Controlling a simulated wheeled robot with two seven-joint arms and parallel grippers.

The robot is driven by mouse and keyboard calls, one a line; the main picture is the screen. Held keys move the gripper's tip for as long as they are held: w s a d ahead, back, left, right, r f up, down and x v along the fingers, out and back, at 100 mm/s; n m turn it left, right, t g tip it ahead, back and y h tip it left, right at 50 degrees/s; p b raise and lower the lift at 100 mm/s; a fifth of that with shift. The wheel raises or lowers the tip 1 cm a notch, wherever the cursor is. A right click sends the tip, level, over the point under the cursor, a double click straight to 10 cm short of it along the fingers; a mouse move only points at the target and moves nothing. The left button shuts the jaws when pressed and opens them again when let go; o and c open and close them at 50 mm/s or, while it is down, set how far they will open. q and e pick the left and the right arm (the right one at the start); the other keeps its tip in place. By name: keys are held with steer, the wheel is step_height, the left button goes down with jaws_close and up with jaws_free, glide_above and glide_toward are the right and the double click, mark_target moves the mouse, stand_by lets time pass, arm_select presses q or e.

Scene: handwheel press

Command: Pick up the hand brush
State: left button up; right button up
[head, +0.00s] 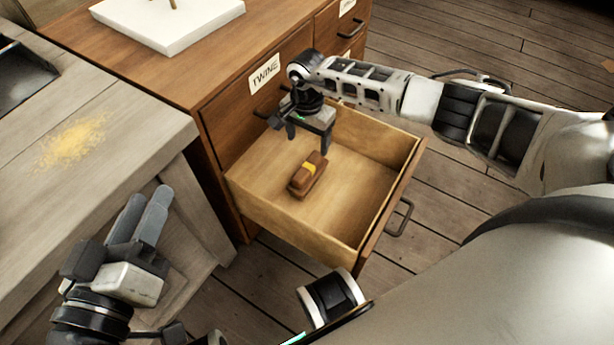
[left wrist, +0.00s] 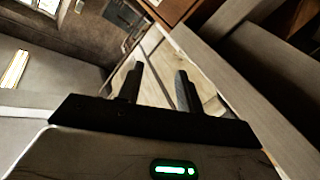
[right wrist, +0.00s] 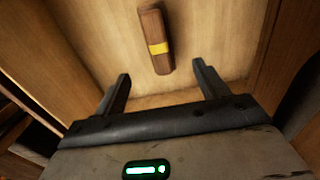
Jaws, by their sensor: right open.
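The hand brush (head: 308,176), a brown block with a yellow band, lies in the open wooden drawer (head: 345,200). It also shows in the right wrist view (right wrist: 155,42), ahead of and between the fingers. My right gripper (head: 309,138) is open and empty over the back of the drawer, apart from the brush. In the right wrist view the right gripper (right wrist: 160,85) has its fingers wide apart. My left gripper (head: 148,205) is beside the bench, far from the drawer. In the left wrist view the left gripper (left wrist: 159,75) has a gap between its fingers and nothing in it.
The drawer belongs to a wooden cabinet (head: 150,55) with a "TWINE" label (head: 265,73) above it. A white slab (head: 165,22) sits on top. A grey bench (head: 130,135) with yellow dust (head: 72,140) stands at left. The drawer walls surround the brush.

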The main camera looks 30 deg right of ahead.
mark_target(308, 166)
step_height(308, 166, down, 7)
steer(key=b, duration=0.2)
steer(key=shift+a+b, duration=0.1)
steer(key=shift+b, duration=0.25)
steer(key=shift+f, duration=0.45)
step_height(308, 166, down, 4)
steer(key=b, duration=0.3)
steer(key=shift+s+f, duration=0.1)
steer(key=shift+f, duration=0.45)
arm_select(q)
step_height(308, 166, up, 10)
steer(key=w+m+t+h, duration=0.1)
steer(key=m+t+h, duration=0.4)
steer(key=m, duration=0.4)
steer(key=shift+a+r+h, duration=0.2)
steer(key=shift+a+h, duration=0.2)
steer(key=shift+h, duration=0.3)
arm_select(e)
steer(key=shift+r, duration=0.1)
steer(key=c, duration=1.2)
